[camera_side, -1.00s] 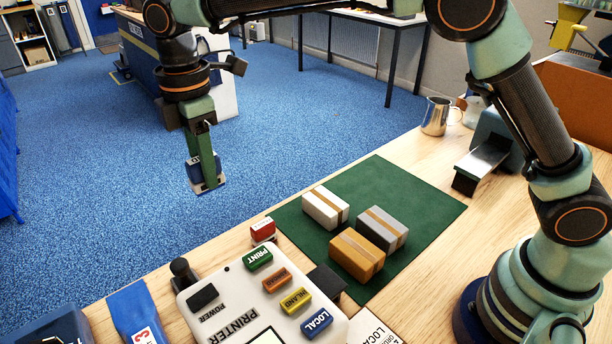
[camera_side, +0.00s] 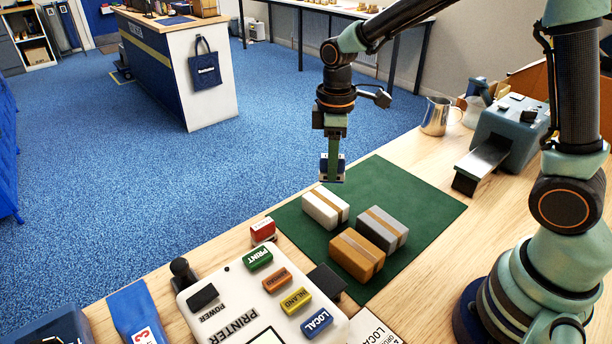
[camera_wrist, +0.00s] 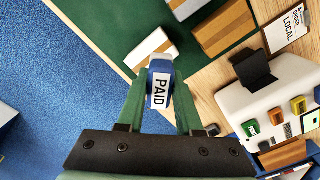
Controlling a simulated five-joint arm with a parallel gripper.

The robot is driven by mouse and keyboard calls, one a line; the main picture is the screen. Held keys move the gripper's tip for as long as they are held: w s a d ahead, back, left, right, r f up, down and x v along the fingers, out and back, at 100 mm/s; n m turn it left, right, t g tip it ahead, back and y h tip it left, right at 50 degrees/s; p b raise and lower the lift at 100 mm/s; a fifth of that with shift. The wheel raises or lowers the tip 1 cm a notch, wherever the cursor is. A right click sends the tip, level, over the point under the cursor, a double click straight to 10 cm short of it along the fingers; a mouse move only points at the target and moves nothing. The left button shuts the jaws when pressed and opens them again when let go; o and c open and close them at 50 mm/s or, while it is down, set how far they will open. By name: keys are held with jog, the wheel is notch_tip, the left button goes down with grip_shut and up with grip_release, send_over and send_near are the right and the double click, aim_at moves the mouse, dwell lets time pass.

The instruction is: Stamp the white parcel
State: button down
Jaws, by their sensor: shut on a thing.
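The white parcel (camera_side: 325,207) with a tan tape strip lies on the green mat (camera_side: 429,205), at its left side. In the wrist view the white parcel (camera_wrist: 153,50) shows just beyond the stamp, partly hidden by it. My gripper (camera_side: 331,172) is shut on a blue stamp (camera_side: 325,168) and holds it in the air, above and behind the white parcel in the side view. In the wrist view the stamp (camera_wrist: 160,88) reads PAID and sits between the fingers of my gripper (camera_wrist: 160,95). The stamp and the parcel look apart.
A grey parcel (camera_side: 382,229) and an orange-brown parcel (camera_side: 357,254) lie close by on the mat. A red stamp (camera_side: 263,230) stands left of the mat. A printer (camera_side: 235,300) with colored buttons is in front. A metal jug (camera_side: 436,116) and a blue-grey machine (camera_side: 506,128) stand at the right.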

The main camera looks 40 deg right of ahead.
jog(key=shift+s+d+f, duration=0.2)
jog(key=shift+d+f, duration=0.05)
jog(key=shift+f, duration=0.1)
send_over(332, 205)
jog(key=shift+s+f, duration=0.1)
jog(key=shift+f, duration=2.65)
jog(key=shift+f, duration=0.6)
jog(key=shift+r, duration=3.55)
